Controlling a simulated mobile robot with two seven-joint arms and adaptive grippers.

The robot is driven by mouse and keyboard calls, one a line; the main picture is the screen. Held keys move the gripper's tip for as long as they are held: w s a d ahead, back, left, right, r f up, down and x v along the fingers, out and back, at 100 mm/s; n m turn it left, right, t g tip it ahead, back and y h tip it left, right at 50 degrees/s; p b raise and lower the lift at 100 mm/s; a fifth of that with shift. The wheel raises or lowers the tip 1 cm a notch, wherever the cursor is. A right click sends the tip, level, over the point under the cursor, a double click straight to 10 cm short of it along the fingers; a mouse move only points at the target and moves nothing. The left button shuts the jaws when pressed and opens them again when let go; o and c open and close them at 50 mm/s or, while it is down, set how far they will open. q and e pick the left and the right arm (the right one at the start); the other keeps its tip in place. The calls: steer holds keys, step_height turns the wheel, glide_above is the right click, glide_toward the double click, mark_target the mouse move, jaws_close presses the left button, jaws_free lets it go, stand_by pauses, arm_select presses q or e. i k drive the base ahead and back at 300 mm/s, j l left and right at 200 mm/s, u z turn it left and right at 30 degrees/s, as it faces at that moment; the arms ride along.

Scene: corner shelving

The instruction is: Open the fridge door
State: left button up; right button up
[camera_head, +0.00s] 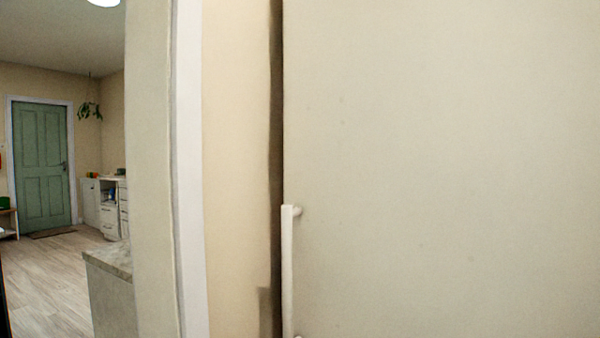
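A large cream fridge door (440,160) fills the right half of the head view, very close to me. Its left edge stands beside a narrow dark vertical gap (276,120). A pale vertical bar handle (288,270) is fixed near that left edge, low in the view. The handle's lower end is at the bottom of the picture. The door looks shut. Neither of my grippers shows in this view.
A cream wall with a white trim strip (188,170) stands left of the fridge. Further left, a stone-topped counter (112,258) juts out. Beyond are open wooden floor (55,280), white drawers (110,208), a green door (40,165) and a hanging plant (90,110).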

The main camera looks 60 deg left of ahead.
mark_target(441, 158)
steer(key=u, duration=1.35)
